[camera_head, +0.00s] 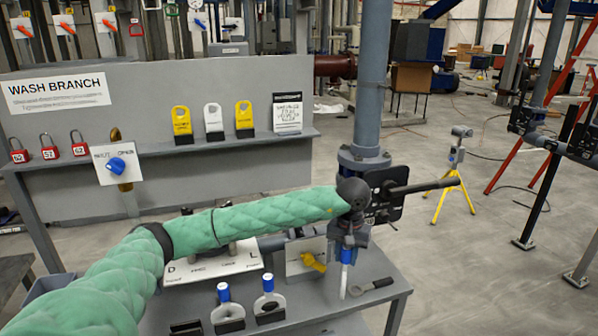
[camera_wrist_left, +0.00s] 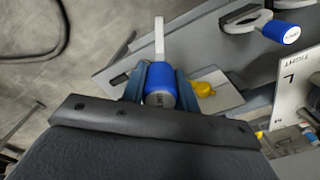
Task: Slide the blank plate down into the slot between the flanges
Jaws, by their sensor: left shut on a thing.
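My left gripper (camera_head: 347,242) is shut on the blue handle of a thin white plate (camera_head: 343,282) that hangs upright, edge-on, over the grey bench. In the left wrist view, the fingers (camera_wrist_left: 160,85) clasp the blue handle (camera_wrist_left: 160,72) from both sides and the pale plate (camera_wrist_left: 159,38) points away. The label on the handle is too small to read surely. A grey vertical pipe has a bolted flange (camera_head: 364,156) just behind and above my wrist. My arm and hand hide what lies below that flange, so the slot cannot be made out. My right gripper does not show.
Two other blue-handled plates (camera_head: 228,312) (camera_head: 269,302) stand in holders at the bench front. A yellow-handled valve (camera_head: 313,262) and a grey tool (camera_head: 372,287) lie near the held plate. A dark square part with a long bar (camera_head: 420,187) juts right beside my wrist.

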